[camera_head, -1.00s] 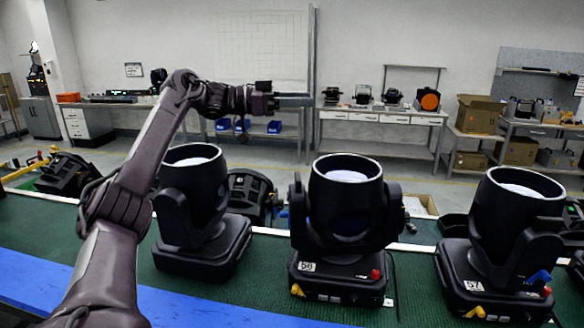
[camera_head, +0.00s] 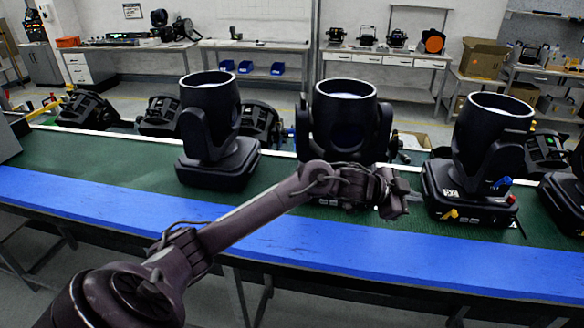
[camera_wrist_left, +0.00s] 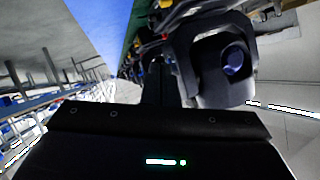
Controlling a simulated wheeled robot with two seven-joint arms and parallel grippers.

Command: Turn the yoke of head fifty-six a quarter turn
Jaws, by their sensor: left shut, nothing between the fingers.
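Black moving heads stand upright in a row on the green mat (camera_head: 110,165). The middle head (camera_head: 345,112) has its round barrel pointing up between two yoke arms, one at its right side (camera_head: 385,130). My left arm hides most of its base and number tag; its tag looked like 50 or 56 earlier. My left gripper (camera_head: 410,195) is shut and empty in front of this head, at the front right of its base; I cannot tell if it touches. The left wrist view shows one dark finger shape (camera_wrist_left: 160,82) beside a head with a round lens (camera_wrist_left: 232,60). My right gripper is not seen.
A head (camera_head: 212,120) stands left and another (camera_head: 490,135) right of the middle one. The blue front edge (camera_head: 300,245) of the bench runs below. More black fixtures (camera_head: 90,108) lie behind. Benches (camera_head: 255,45) line the back wall.

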